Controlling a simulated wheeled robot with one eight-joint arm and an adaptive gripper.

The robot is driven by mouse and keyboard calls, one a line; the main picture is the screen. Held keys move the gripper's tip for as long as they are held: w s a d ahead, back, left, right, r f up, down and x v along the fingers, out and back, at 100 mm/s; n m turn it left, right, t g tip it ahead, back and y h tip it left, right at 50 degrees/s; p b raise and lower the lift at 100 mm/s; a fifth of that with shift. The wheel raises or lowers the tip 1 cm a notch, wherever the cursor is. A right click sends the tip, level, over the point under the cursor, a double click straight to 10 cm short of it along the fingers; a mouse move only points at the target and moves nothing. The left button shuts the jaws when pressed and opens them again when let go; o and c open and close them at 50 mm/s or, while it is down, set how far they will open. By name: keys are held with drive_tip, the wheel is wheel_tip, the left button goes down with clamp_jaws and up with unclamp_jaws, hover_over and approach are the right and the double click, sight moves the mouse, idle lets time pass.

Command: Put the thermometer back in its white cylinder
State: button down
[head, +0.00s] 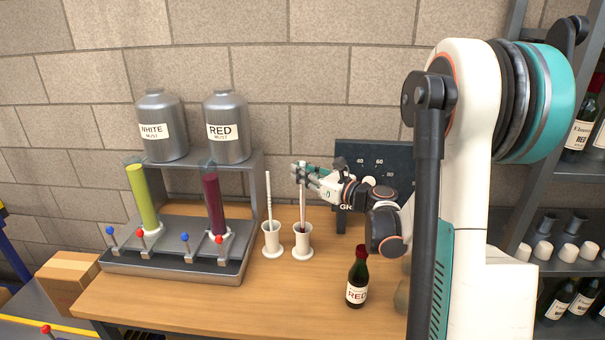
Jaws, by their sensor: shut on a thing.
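Two white cylinders with round feet stand side by side on the wooden bench. A thin rod with a reddish stripe, seemingly the thermometer (302,202), stands upright at the right white cylinder (303,243). Its lower end meets the cylinder's mouth in the picture; I cannot tell how deep it sits inside. My gripper (304,173) comes from the right and is shut on the rod near its top. My fingers hide part of it. A plain white rod (269,195) stands in the left white cylinder (272,241).
A grey stand (178,262) with two steel tanks, a green tube and a dark red tube fills the bench's left. A small bottle (357,280) labelled RED stands at front right. A dark board (372,156) stands behind my gripper. The bench front (260,300) is clear.

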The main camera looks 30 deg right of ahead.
drive_tip(key=shift+f, duration=0.15)
drive_tip(key=shift+f+b, duration=2.1)
drive_tip(key=shift+f, duration=0.3)
drive_tip(key=c, duration=1.5)
unclamp_jaws()
drive_tip(key=shift+c, duration=0.2)
drive_tip(key=v, duration=1.2)
drive_tip(key=shift+r, duration=0.1)
